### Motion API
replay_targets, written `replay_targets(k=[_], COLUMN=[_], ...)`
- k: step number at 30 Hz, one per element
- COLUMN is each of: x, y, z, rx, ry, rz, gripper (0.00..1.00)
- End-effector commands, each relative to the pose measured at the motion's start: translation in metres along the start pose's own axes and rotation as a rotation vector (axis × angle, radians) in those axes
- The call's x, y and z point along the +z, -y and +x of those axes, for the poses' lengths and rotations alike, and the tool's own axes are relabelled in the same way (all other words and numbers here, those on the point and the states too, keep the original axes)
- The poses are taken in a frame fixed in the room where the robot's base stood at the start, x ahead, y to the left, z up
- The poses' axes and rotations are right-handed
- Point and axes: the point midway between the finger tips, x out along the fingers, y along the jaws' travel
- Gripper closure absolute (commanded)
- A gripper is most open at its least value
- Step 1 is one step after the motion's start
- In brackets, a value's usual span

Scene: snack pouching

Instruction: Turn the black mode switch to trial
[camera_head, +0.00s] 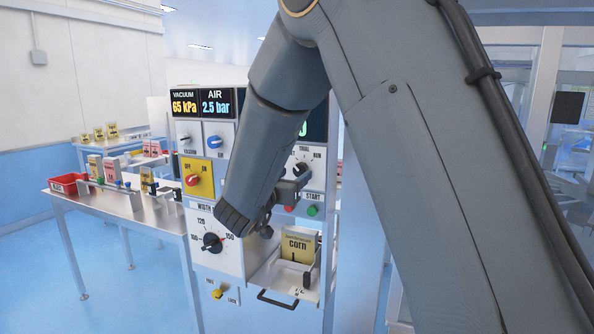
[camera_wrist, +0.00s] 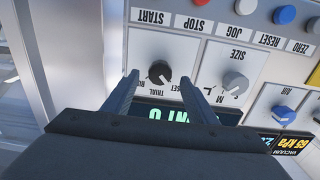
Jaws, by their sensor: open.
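The black mode switch (camera_wrist: 159,72) is a round knob on a white plate, with labels including TRIAL beside it, upside down in the wrist view. My gripper (camera_wrist: 159,82) is open, one finger on either side of the knob, and I see no clear contact. Which label the knob points to is too small to tell. In the head view the switch (camera_head: 300,169) sits on the upper right of the panel, partly hidden by my gripper (camera_head: 296,180).
A grey size knob (camera_wrist: 235,83) is beside the switch. START, STOP and JOG buttons run along the panel, with the green START button (camera_head: 312,210) below the switch. A tray holds a corn pouch (camera_head: 299,249) lower down. My arm hides part of the panel.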

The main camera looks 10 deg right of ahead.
Motion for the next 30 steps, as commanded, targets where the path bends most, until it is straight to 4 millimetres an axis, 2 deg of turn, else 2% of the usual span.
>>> replay_targets(k=[3,7,17,24,30], x=[-0.001,0.0,0.0,0.001,0.001], y=[-0.001,0.0,0.0,0.0,0.0], z=[0.016,0.026,0.029,0.029,0.029], rx=[0.001,0.0,-0.002,-0.002,-0.002], ry=[0.0,0.001,0.001,0.001,0.001], rz=[-0.001,-0.001,-0.001,-0.001,0.01], gripper=[0.48,0.48,0.48,0.88,0.89])
